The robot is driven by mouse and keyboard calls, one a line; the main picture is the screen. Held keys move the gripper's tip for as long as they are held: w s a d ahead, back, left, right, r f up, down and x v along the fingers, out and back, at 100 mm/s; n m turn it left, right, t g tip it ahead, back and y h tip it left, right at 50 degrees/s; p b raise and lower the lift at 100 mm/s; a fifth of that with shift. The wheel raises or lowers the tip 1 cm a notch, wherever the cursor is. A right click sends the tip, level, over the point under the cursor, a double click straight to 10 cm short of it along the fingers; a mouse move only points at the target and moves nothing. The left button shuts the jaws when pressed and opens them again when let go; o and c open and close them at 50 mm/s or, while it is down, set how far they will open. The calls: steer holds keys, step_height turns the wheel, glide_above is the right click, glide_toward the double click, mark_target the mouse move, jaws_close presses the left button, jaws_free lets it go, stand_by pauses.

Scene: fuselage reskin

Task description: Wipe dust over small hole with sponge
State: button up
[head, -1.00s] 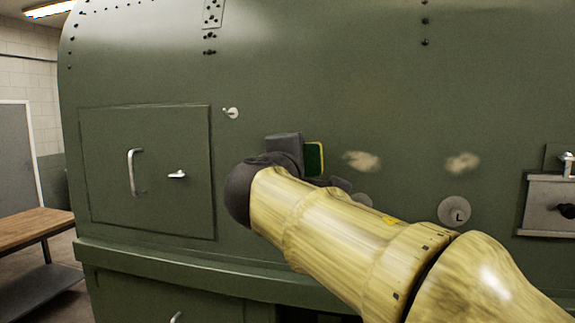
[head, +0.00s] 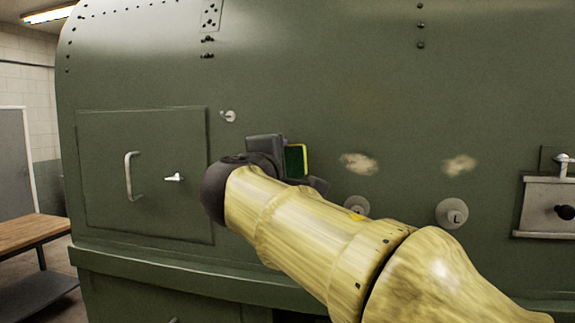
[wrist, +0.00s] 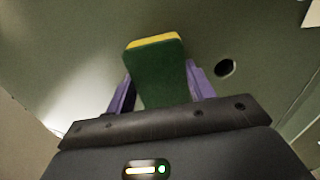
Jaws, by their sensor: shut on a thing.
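My gripper (wrist: 162,84) is shut on a sponge (wrist: 155,72), with a purple finger on each side of it. The sponge is dark green with a yellow layer, which shows along its far edge in the wrist view. In the head view the sponge (head: 296,160) is at the end of my arm, left of two pale dust patches. The nearer patch (head: 358,163) and the other patch (head: 459,165) are on the green wall. The wrist view shows a dark round hole (wrist: 225,68) right of the sponge. I cannot tell whether the sponge touches the wall.
Below the patches are a round grey knob (head: 355,206), partly behind my arm, and a knob marked L (head: 452,213). A metal box (head: 550,205) is at the right. A hatch (head: 145,175) with handles is at the left. The wall above the patches is clear.

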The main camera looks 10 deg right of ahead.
steer(key=shift+w+a, duration=0.25)
steer(key=shift+a, duration=0.3)
steer(key=shift+a, duration=0.2)
steer(key=shift+w+a, duration=0.35)
steer(key=shift+a, duration=0.45)
steer(key=shift+w+a, duration=0.3)
steer(key=shift+a, duration=0.45)
steer(key=shift+b+v, duration=1)
steer(key=shift+v, duration=1.95)
steer(key=shift+f, duration=0.1)
steer(key=shift+b+v, duration=0.35)
steer(key=shift+v, duration=1.15)
